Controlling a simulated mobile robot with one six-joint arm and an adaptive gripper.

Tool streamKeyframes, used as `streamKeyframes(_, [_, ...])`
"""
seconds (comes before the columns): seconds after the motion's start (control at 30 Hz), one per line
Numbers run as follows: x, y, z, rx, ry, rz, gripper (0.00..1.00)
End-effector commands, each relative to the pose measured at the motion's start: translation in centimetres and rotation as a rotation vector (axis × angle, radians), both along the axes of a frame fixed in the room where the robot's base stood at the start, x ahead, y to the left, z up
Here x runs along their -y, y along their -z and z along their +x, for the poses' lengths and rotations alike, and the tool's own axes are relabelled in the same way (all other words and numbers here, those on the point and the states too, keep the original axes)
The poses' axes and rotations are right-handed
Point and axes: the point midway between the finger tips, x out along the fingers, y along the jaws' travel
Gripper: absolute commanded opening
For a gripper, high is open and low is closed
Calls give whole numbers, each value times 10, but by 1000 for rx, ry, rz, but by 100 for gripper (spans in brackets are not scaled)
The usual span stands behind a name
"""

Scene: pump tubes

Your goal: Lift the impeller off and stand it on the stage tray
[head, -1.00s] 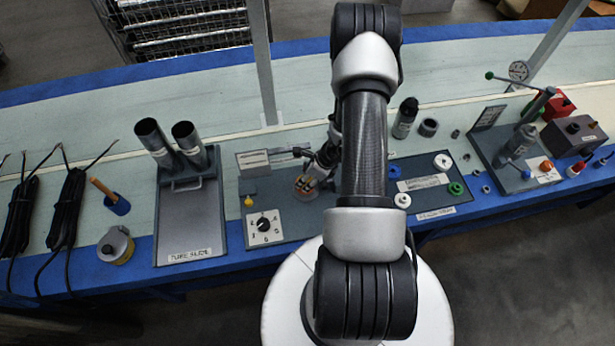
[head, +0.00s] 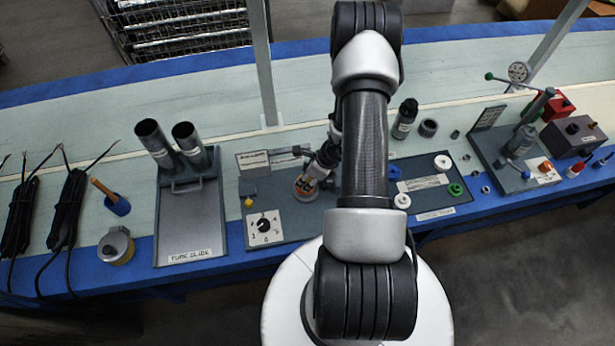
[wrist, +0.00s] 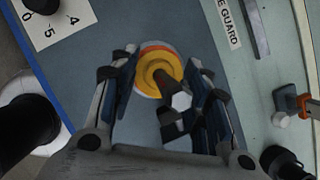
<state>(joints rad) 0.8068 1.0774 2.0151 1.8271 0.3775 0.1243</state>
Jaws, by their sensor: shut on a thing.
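The impeller (wrist: 157,72) is a yellow and orange round part in the wrist view, with a dark shaft ending in a pale hexagonal tip over it. My gripper (wrist: 163,67) has one finger on each side of it and is shut on it. In the head view my gripper (head: 313,181) is over the orange round part (head: 304,190) on the grey board, left of my arm. I cannot tell whether the impeller is clear of its seat. A dark tray (head: 423,196) with white and green rings lies right of my arm; my arm hides its left part.
A dial plate (head: 264,228) is in front of the impeller. The tube slide (head: 190,225) with two upright grey tubes stands to the left. A dark bottle (head: 404,118) stands behind the tray. A press with a green-knobbed lever (head: 525,140) stands at the right.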

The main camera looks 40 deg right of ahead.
Motion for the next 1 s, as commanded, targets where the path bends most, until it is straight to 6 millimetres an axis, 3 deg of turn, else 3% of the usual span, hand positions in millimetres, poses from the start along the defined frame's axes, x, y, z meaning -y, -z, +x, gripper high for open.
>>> streamKeyframes(0.57, [0, -6, 0, 0, 0, 0, 9])
streamKeyframes(1.0, [0, -27, 0, 0, 0, 0, 9])
